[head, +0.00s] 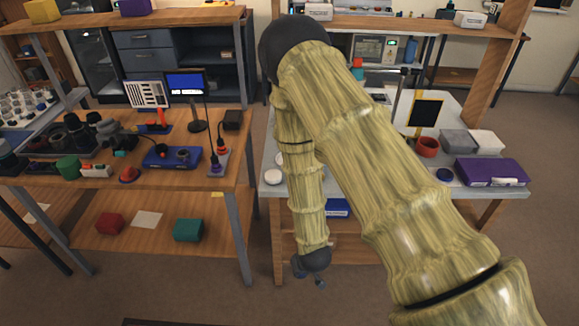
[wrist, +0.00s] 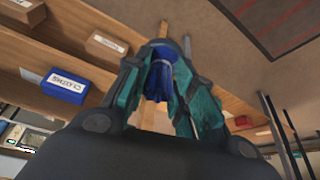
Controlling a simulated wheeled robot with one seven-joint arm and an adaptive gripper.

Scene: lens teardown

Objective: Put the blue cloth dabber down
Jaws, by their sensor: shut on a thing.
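The blue cloth dabber (wrist: 158,80) shows in the wrist view between the teal fingers of my gripper (wrist: 160,58). My gripper is shut on it. Its bunched dark blue cloth is visible; the fingers hide part of it. In the head view my gripper (head: 312,277) hangs low in front of the right-hand bench, mostly hidden behind my arm, and the dabber cannot be made out there. The dabber appears held clear of any surface.
A blue box (wrist: 64,86) with a white label sits on a wooden shelf, beside a brown box (wrist: 107,43); the blue box also shows in the head view (head: 337,207). My arm crosses the right-hand bench (head: 262,182). Floor is open between the benches.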

